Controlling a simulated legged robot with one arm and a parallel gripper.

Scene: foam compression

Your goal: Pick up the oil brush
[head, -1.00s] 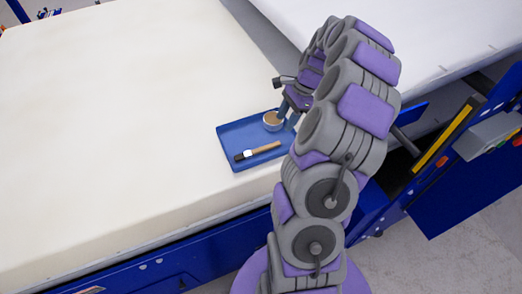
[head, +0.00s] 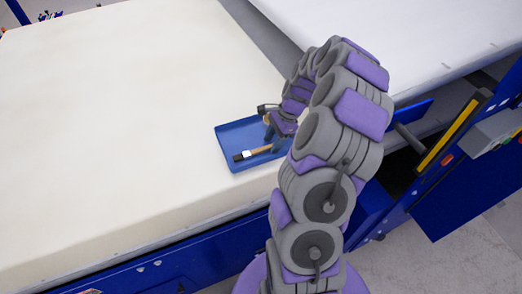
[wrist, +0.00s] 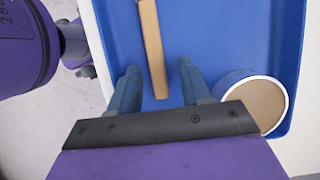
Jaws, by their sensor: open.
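The oil brush (head: 247,155) lies in the blue tray, with its dark-and-white head toward the left and its wooden handle toward my gripper. In the wrist view only the wooden handle (wrist: 153,45) shows, running from the top edge down to between the fingers; the head is out of frame. My gripper (wrist: 158,78) is open and empty, its two blue-grey fingers on either side of the handle's end. I cannot tell how high the fingers are above the tray. In the head view my gripper (head: 274,142) is over the tray's right part.
The blue tray (head: 228,134) rests on the cream foam block (head: 130,110) near its front right corner. A round cup with a tan content (wrist: 258,100) stands in the tray, right of my fingers in the wrist view. A white slab (head: 430,30) lies behind.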

